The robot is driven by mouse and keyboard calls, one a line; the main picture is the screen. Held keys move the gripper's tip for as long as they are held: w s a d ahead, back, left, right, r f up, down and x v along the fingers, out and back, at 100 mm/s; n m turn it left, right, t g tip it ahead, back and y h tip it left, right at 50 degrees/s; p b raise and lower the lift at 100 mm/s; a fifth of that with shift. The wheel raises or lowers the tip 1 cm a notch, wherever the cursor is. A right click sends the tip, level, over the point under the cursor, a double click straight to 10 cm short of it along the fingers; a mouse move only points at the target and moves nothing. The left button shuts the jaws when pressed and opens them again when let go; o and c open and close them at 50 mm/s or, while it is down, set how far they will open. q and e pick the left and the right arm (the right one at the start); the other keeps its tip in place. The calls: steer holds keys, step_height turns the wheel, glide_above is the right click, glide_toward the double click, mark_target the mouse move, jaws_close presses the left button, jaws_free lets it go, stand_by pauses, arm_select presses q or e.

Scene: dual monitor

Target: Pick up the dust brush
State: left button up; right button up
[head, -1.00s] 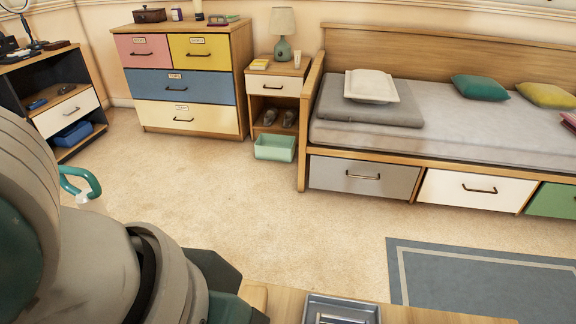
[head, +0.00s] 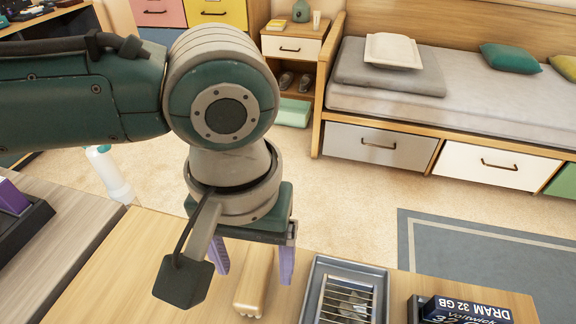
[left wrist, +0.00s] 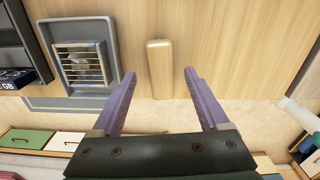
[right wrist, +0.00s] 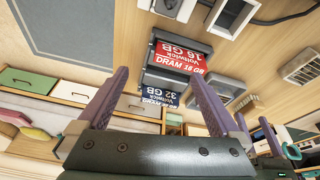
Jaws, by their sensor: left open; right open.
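The dust brush (head: 252,284) shows as a small, pale wooden block-like handle near the desk edge, left of a grey tray. My left gripper (head: 254,266) is open above it, with its two purple fingers pointing down. In the left wrist view the brush (left wrist: 159,58) appears between the open fingers (left wrist: 159,73), with a gap on each side. Bristles cannot be clearly made out. My right gripper (right wrist: 158,74) is open and empty in the right wrist view, over the memory boxes. It is outside the head view.
The grey tray (head: 312,300) with a metal grille (head: 348,300) sits just right of the brush. A DRAM box (head: 470,308) lies further right. A white bottle (head: 104,170) stands beyond the desk at left. Bare desk wood (head: 140,265) lies left of the brush.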

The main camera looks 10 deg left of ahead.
mark_target(254, 272)
arm_select(q)
step_height(254, 272, down, 3)
steer(key=shift+w+a+f+b, duration=0.1)
steer(key=shift+w+f+b, duration=0.1)
steer(key=shift+b, duration=0.2)
steer(key=shift+c, duration=0.3)
jaws_close()
